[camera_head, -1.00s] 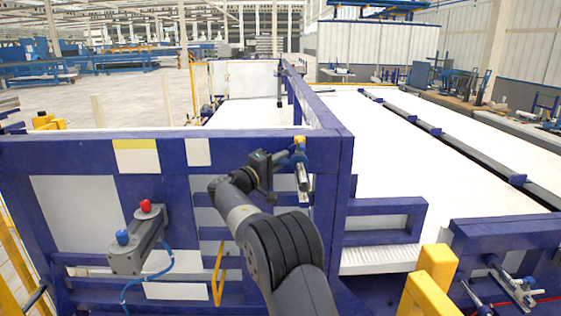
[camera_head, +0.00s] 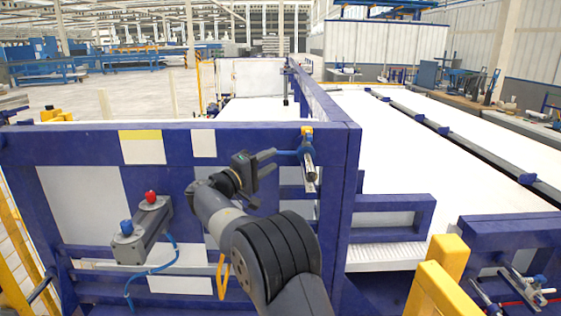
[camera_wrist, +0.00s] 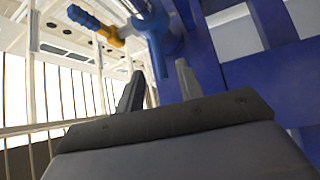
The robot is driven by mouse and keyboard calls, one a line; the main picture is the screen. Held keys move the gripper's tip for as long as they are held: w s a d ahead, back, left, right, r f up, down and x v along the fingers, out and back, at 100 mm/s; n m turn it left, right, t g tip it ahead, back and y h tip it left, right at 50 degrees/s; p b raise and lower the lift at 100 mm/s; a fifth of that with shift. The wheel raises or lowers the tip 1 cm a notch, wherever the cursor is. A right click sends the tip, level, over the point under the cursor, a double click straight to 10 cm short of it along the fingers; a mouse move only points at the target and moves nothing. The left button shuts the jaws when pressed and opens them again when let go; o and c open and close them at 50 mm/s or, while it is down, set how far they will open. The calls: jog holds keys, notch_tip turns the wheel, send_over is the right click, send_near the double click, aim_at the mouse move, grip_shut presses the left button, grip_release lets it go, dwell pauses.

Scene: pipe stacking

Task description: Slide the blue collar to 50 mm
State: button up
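The blue collar (camera_head: 307,150) sits around a short upright metal rod (camera_head: 310,168) on the blue frame, below a yellow fitting (camera_head: 306,131). A thin blue handle (camera_head: 286,152) sticks out from the collar to the left, toward my gripper. My gripper (camera_head: 270,162) is to the left of the collar, fingers pointing at it. In the wrist view the collar (camera_wrist: 172,38) is beyond the fingertips and the handle (camera_wrist: 158,55) lies in line with the gap between them. My gripper (camera_wrist: 158,75) is open and appears empty. No scale marking is readable.
A grey box with a red button (camera_head: 151,196) and a blue button (camera_head: 126,227) is mounted at left, with a blue hose (camera_head: 150,270) below. A yellow handle (camera_head: 222,277) is low on the blue frame (camera_head: 90,145). Yellow posts (camera_head: 437,275) stand at right.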

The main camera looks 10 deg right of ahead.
aim_at(289, 152)
jog(key=shift+v, duration=1.6)
jog(key=shift+d, duration=0.1)
jog(key=p+x, duration=0.3)
jog(key=x, duration=0.8)
jog(key=shift+r+p, duration=0.2)
jog(key=shift+p, duration=0.15)
jog(key=shift+s+a+f+b, duration=0.1)
jog(key=shift+s+a+b, duration=0.1)
jog(key=shift+s, duration=0.25)
jog(key=shift+s+a+b, duration=0.15)
jog(key=shift+s+a, duration=0.05)
jog(key=shift+s, duration=0.65)
